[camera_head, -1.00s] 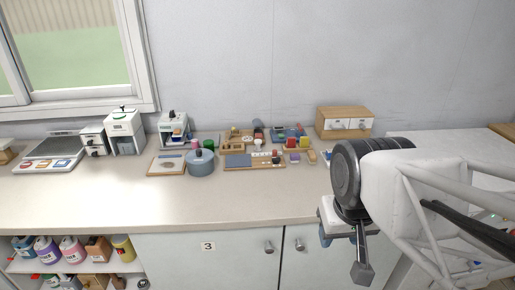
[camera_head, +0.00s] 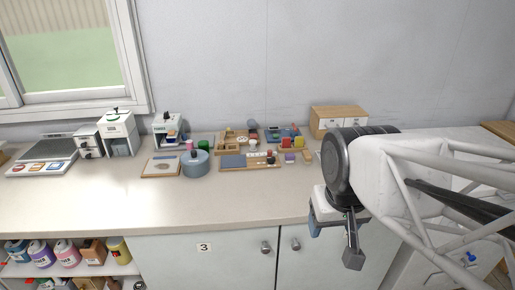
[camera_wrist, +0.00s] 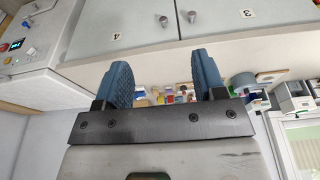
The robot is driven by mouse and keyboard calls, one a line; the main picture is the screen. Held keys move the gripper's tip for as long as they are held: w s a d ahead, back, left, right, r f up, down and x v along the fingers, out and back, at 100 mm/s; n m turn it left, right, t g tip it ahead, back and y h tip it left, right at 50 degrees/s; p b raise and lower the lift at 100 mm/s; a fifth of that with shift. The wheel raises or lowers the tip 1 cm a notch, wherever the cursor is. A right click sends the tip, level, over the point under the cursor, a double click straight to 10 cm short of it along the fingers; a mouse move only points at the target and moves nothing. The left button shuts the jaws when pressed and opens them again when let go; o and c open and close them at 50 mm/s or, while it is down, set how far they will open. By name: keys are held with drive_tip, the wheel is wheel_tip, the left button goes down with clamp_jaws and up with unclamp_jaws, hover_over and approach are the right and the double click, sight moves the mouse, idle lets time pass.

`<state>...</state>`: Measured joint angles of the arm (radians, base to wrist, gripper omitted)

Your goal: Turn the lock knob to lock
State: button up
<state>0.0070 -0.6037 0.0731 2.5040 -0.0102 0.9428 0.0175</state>
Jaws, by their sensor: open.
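A small blue knob (camera_head: 471,256) shows low at the right in the head view, on a pale front partly behind my arm. A blue part (camera_wrist: 31,50) also shows on the white appliance at the left of the wrist view. I cannot tell for certain that either is the lock knob, or its turn position. My gripper (camera_head: 335,238) hangs in front of the counter's edge, left of and apart from the blue knob. In the wrist view my gripper's (camera_wrist: 164,78) two blue fingers are spread, with nothing between them.
The counter (camera_head: 100,205) holds a blue-grey pot (camera_head: 195,165), small boards and a wooden drawer box (camera_head: 337,117). Cabinet doors below have round knobs (camera_head: 265,247). The white appliance (camera_wrist: 35,45) has a small display. The counter's front left is clear.

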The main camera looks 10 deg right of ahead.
drive_tip(key=w+r, duration=0.3)
drive_tip(key=w, duration=1)
drive_tip(key=g, duration=0.3)
hover_over(271, 157)
wheel_tip(271, 157, down, 15)
drive_tip(key=shift+s+f, duration=0.15)
drive_tip(key=shift+f, duration=0.05)
drive_tip(key=shift+f, duration=0.1)
drive_tip(key=shift+f, duration=3.8)
